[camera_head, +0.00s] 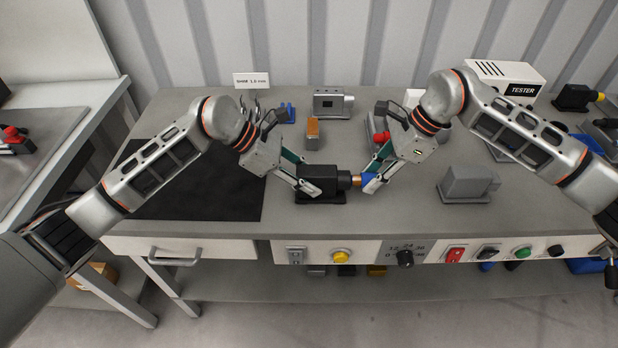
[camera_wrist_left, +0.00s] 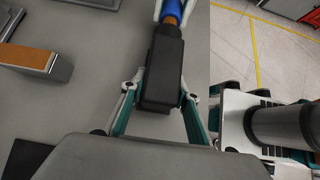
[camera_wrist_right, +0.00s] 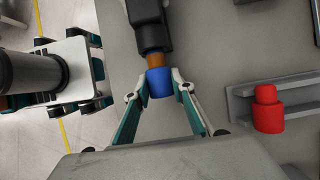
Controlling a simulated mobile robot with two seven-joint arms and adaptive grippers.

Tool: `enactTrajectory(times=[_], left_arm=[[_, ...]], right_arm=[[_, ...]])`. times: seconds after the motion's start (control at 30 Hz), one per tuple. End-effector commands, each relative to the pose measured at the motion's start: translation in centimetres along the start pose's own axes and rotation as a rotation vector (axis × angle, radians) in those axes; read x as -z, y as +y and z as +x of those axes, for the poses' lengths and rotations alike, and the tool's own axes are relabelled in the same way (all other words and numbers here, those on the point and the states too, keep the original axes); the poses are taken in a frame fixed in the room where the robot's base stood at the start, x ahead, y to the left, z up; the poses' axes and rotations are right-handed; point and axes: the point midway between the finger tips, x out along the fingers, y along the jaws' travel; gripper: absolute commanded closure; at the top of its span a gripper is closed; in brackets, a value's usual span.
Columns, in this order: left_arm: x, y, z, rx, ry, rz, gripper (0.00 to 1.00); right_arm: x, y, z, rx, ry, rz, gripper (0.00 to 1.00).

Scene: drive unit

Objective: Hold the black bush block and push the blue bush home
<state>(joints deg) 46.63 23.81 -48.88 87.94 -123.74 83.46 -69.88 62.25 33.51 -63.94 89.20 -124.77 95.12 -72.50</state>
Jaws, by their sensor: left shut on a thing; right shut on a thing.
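The black bush block (camera_head: 323,183) sits on the bench near its front edge. My left gripper (camera_head: 308,186) is shut on the block's left end; the left wrist view shows its fingers on both sides of the block (camera_wrist_left: 164,70). The blue bush (camera_head: 368,179) is at the block's right end, in line with it. A copper-coloured length shows between block and bush in the right wrist view. My right gripper (camera_wrist_right: 161,84) is shut on the blue bush (camera_wrist_right: 160,83). How the bush sits over the copper part inside is hidden.
A dark mat (camera_head: 200,190) lies to the left. A grey block (camera_head: 468,184) stands to the right. A red bush (camera_wrist_right: 268,108) rests on a grey holder behind my right gripper. An orange-topped block (camera_head: 312,130) stands behind. A front panel carries switches and knobs (camera_head: 405,258).

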Motion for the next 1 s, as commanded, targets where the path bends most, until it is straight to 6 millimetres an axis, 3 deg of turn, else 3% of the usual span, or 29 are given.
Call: enactTrajectory(times=[1.0], left_arm=[[0.13,-0.14,0.14,0.004,0.002,-0.002,0.94]], right_arm=[[-0.86,0.00,0.40,0.000,-0.001,0.000,1.00]])
